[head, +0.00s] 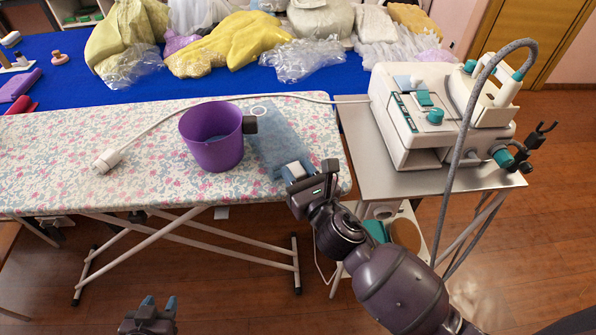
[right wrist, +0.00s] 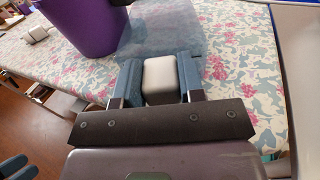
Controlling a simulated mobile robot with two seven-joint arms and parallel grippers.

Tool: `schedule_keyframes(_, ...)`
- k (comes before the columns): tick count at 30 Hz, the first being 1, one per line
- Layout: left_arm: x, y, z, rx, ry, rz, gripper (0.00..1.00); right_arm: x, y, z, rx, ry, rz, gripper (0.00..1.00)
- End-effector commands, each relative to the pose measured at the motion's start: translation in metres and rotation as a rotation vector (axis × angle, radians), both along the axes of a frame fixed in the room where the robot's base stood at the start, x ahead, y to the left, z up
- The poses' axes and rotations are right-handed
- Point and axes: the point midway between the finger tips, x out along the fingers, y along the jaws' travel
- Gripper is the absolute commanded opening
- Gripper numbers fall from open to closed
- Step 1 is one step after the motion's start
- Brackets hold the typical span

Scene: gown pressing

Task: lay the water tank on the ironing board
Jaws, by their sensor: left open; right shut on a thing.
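The water tank (head: 272,135) looks like a flat, see-through blue body with a pale grey block at its near end. It is over the right end of the flowered ironing board (head: 60,150), just right of a purple bucket. I cannot tell whether it touches the cloth. My right gripper (head: 298,172) is shut on the pale block, which shows between the fingers in the right wrist view (right wrist: 159,80). The see-through body (right wrist: 165,30) extends away from the fingers there. My left gripper (head: 158,304) is open and empty, low in front of the board.
The purple bucket (head: 212,150) stands on the board, with a dark block on its right side. A white plug with its cord (head: 107,160) lies to the left. A steam station (head: 425,115) with a grey hose stands on a metal table. Bagged garments (head: 235,45) lie behind.

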Motion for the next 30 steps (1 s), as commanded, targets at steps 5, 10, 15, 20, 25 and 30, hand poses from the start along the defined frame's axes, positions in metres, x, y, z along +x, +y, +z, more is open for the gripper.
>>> schedule_keyframes(5, 0.001, 0.0, 0.0, 0.0, -0.003, -0.002, 0.43, 0.0, 0.0, -0.002, 0.0, 0.0, 0.0, 0.51)
schedule_keyframes(10, 0.003, 0.0, 0.001, 0.0, -0.007, -0.002, 0.43, 0.0, 0.0, -0.002, 0.0, 0.0, 0.0, 0.61)
schedule_keyframes(15, 0.005, -0.001, 0.002, 0.001, -0.01, -0.003, 0.43, 0.0, 0.0, -0.001, 0.0, 0.0, 0.0, 0.61)
schedule_keyframes(20, 0.005, -0.001, 0.004, 0.001, -0.012, -0.003, 0.43, -0.008, -0.004, 0.0, -0.001, 0.001, 0.0, 0.61)
schedule_keyframes(25, 0.005, 0.0, 0.005, 0.001, -0.012, -0.003, 0.43, -0.034, -0.015, 0.0, 0.0, 0.003, 0.0, 0.61)
schedule_keyframes(30, 0.005, 0.0, 0.004, 0.001, -0.01, -0.003, 0.43, -0.065, -0.027, 0.0, 0.0, 0.002, 0.0, 0.61)
